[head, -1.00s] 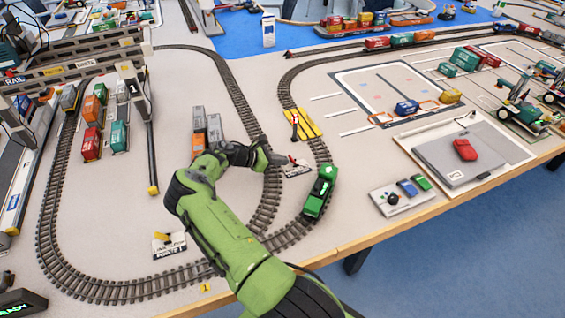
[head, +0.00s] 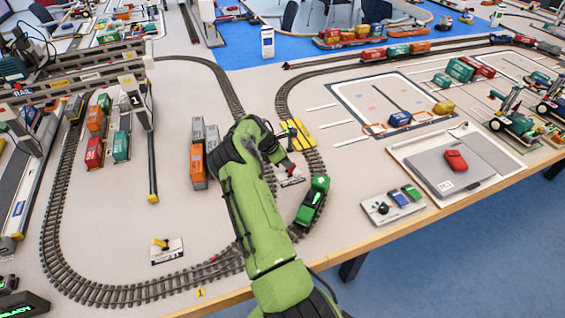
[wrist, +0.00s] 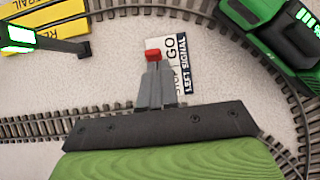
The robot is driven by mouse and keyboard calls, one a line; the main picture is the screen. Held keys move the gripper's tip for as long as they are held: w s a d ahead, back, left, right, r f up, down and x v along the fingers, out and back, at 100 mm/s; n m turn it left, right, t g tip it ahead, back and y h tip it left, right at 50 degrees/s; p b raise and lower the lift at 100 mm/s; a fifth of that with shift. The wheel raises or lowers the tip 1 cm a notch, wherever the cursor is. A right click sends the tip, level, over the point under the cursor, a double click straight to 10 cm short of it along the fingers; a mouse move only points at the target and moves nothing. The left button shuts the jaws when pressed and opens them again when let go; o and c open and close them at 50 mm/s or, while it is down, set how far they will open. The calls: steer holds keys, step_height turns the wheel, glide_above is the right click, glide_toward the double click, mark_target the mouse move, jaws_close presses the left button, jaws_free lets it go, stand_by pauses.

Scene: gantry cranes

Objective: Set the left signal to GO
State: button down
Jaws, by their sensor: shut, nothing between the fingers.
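The left signal is a small white plate (wrist: 180,62) lettered GO, STOP and LEFT SIGNAL, with a red-tipped lever (wrist: 153,56). In the wrist view the red tip is just beyond my fingertips, beside the GO lettering. STOP is partly covered by my fingers. I cannot tell whether they touch the lever or which setting it is at. In the head view the plate (head: 292,180) lies between the tracks, left of a green locomotive (head: 313,200). My gripper (wrist: 155,72) is shut and empty, low over the plate; in the head view my arm partly hides it.
The green locomotive (wrist: 285,35) stands on the curved track close to the signal. Yellow crossing plates (wrist: 45,30) lie nearby. Grey and orange wagons (head: 198,165) stand left of my arm. Another small plate with a yellow lever (head: 166,249) lies at the front left.

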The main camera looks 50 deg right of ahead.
steer(key=shift+w+a+r+p, duration=0.15)
steer(key=shift+r+p, duration=0.35)
steer(key=shift+r, duration=0.2)
